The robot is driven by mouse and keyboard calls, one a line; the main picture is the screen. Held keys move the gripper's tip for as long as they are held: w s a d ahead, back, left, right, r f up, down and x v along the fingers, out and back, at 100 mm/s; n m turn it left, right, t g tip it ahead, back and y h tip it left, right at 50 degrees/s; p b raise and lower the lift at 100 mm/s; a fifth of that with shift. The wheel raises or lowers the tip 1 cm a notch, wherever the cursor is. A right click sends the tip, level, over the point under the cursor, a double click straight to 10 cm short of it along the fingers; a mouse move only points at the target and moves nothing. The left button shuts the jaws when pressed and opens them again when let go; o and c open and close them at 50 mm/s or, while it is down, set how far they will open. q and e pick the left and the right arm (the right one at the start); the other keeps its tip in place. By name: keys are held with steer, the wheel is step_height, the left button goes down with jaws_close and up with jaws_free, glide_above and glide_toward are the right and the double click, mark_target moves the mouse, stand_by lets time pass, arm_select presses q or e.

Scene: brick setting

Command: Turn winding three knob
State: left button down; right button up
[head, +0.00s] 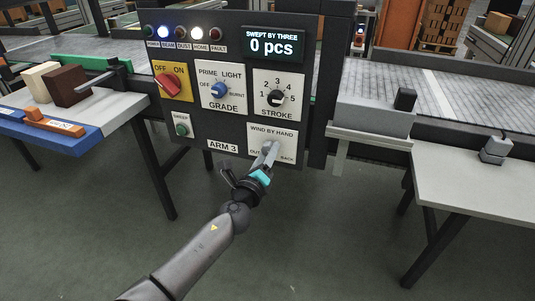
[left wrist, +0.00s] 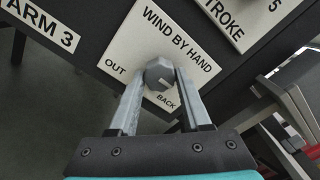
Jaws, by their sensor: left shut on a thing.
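The grey winding knob (left wrist: 158,72) sits on a white plate marked WIND BY HAND, OUT and BACK (head: 286,135), low on the black ARM 3 panel (head: 205,124). My left gripper (head: 267,152) reaches up from below and is shut on the knob. In the left wrist view its two grey fingers (left wrist: 157,80) stand on either side of the faceted knob, which has a short pale mark on its lower right part. In the head view the fingers mostly hide the knob. My right gripper is not in view.
The panel also carries a red OFF/ON switch (head: 168,85), a blue GRADE knob (head: 220,90), a black STROKE knob (head: 276,98) and a green SWEEP button (head: 182,130). The display (head: 272,46) reads 0 pcs. BEAM and HOME lamps are lit. Tables stand on both sides.

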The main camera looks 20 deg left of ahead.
arm_select(q)
steer(key=shift+c, duration=1.8)
jaws_free()
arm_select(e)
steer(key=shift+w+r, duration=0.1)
arm_select(q)
steer(key=s+p, duration=0.1)
steer(key=s, duration=1.4)
steer(key=shift+s+a, duration=0.15)
steer(key=shift+a, duration=0.1)
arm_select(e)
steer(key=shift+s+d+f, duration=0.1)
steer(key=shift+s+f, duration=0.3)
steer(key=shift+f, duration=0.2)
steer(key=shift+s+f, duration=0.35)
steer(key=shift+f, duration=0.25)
